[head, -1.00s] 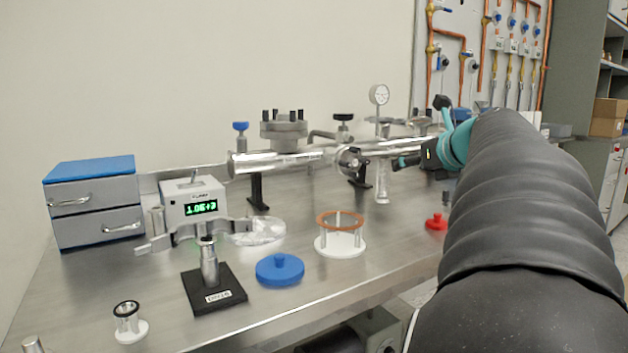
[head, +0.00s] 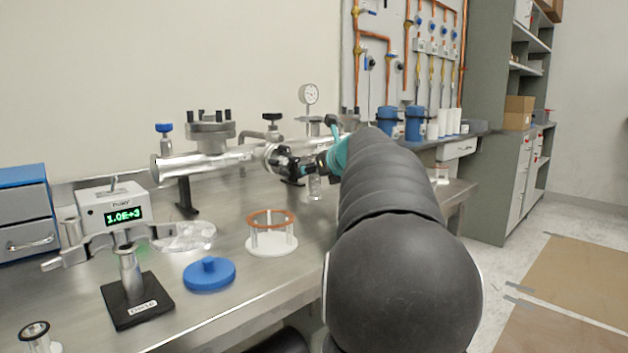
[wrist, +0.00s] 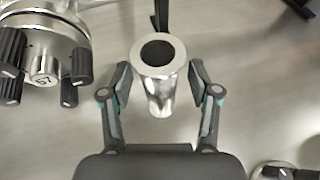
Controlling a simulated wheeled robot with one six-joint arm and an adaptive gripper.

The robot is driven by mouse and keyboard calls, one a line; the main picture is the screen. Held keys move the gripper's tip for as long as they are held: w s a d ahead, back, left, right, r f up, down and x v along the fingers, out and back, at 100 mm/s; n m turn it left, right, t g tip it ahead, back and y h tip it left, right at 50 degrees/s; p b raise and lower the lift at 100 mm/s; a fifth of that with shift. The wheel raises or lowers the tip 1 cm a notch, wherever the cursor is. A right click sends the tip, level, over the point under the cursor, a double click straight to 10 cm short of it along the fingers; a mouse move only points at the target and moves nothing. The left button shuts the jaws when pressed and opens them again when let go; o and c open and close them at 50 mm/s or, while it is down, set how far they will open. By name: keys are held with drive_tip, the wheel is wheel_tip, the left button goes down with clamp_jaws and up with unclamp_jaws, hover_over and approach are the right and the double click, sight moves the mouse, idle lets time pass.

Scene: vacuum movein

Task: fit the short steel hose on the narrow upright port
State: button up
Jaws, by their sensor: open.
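My gripper (wrist: 160,85) is open, and in the wrist view its two fingers stand on either side of a flanged steel tube (wrist: 162,98). The tube looks upright, with a dark round opening at its top; it may be the short hose, but I cannot tell. In the head view a similar upright steel piece (head: 315,188) shows beneath my gripper (head: 303,166), close to the manifold. A narrow upright steel port (head: 128,266) stands on a black labelled base at the front left of the bench. A grey clamp (head: 98,242) shows just behind it.
The horizontal steel manifold (head: 200,163) runs along the back. A knobbed round flange (wrist: 45,45) is close on the left in the wrist view. A blue lid (head: 210,276), a white stand with a copper ring (head: 272,245) and a gauge box (head: 113,207) occupy the bench.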

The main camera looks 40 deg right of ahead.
drive_tip(key=shift+w, duration=0.25)
clamp_jaws()
